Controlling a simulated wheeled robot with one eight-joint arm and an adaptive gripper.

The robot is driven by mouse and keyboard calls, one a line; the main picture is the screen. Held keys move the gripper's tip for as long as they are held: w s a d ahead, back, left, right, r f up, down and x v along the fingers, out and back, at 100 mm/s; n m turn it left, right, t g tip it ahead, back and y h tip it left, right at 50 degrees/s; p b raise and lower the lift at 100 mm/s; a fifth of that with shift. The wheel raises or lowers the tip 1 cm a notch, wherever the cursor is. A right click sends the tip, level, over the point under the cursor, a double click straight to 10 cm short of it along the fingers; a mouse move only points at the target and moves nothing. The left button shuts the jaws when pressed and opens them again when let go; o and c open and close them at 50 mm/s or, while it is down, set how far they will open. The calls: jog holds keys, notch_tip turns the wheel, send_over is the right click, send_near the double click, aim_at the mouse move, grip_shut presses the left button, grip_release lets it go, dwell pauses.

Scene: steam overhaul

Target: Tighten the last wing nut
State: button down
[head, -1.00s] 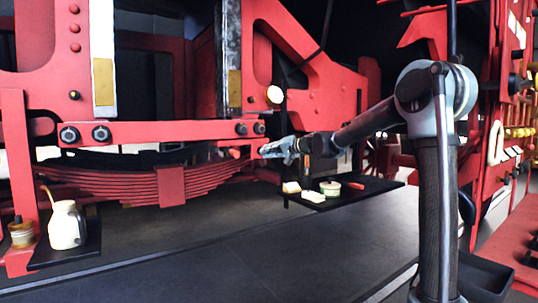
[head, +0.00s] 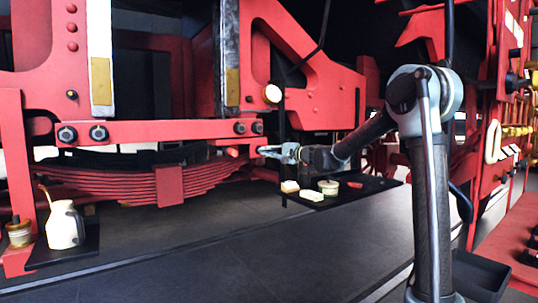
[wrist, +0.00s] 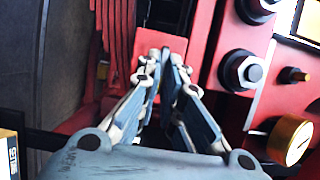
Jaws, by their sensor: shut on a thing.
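My gripper (head: 262,150) reaches left from the arm to the right end of the leaf spring, just below the red beam with dark nuts. In the wrist view its two blue-grey fingers (wrist: 166,54) converge and are shut on a small part in front of a red block (wrist: 157,25). The fingertips hide most of that part, so I cannot make out its shape or confirm that it is the wing nut. No other wing nut can be told clearly in either view.
Large dark hex nuts (wrist: 241,71) on the red beam and a brass-rimmed gauge (wrist: 291,140) are close to the right of my fingers. The leaf spring (head: 165,186) lies left. A black shelf (head: 375,183) with a round tin (head: 328,187) and small blocks sits below the arm.

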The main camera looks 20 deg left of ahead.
jog(key=shift+s+a, duration=0.1)
jog(key=shift+a, duration=0.05)
jog(key=c, duration=1.8)
grip_release()
jog(key=shift+a+f, duration=0.1)
jog(key=shift+o, duration=0.2)
jog(key=v, duration=1.2)
jog(key=s+d+f+n+g+h, duration=0.1)
jog(key=s+d+f+h, duration=0.7)
jog(key=s+d+f, duration=0.9)
jog(key=s+d+f+n+g+h, duration=0.2)
jog(key=s+d+f+h, duration=0.7)
jog(key=s+d+f, duration=0.8)
jog(key=s+d+n, duration=0.1)
jog(key=s+d, duration=0.3)
jog(key=d, duration=0.2)
jog(key=shift+s+f, duration=0.25)
jog(key=shift+s, duration=0.1)
